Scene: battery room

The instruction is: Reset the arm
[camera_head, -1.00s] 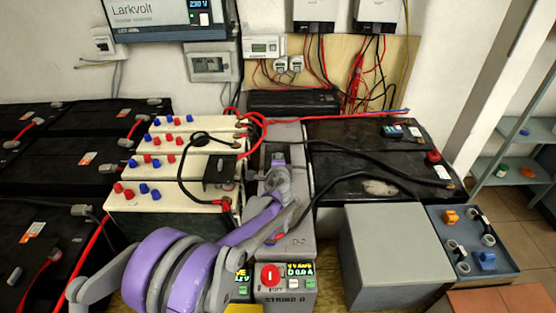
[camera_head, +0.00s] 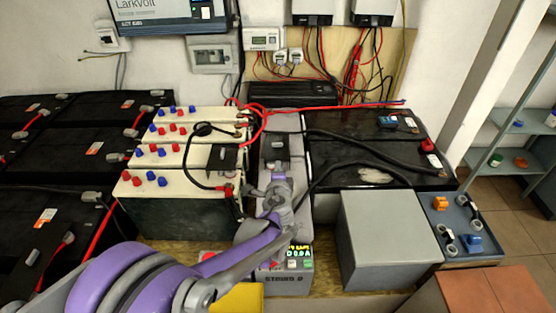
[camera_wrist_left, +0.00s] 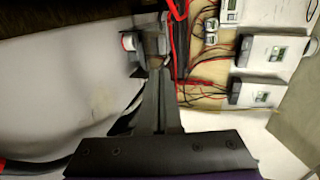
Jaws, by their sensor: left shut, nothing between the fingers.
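My left arm (camera_head: 125,280), purple and grey, comes in from the lower left of the head view. Its wrist (camera_head: 279,187) is over the grey charger unit with lit displays, at the middle of the bench. My left gripper (camera_head: 276,143) is dark, points away toward the wall and holds nothing. In the left wrist view, its fingers (camera_wrist_left: 152,55) are together, with the wall and red cables beyond them. My right gripper is in neither view.
White-topped batteries (camera_head: 160,173) with red and blue caps stand left of my arm. A grey box (camera_head: 388,240), a blue-grey tray (camera_head: 485,248) and a black battery (camera_head: 365,150) stand to the right. Black cables (camera_head: 335,165) run close to my wrist. Shelves (camera_head: 510,148) stand far right.

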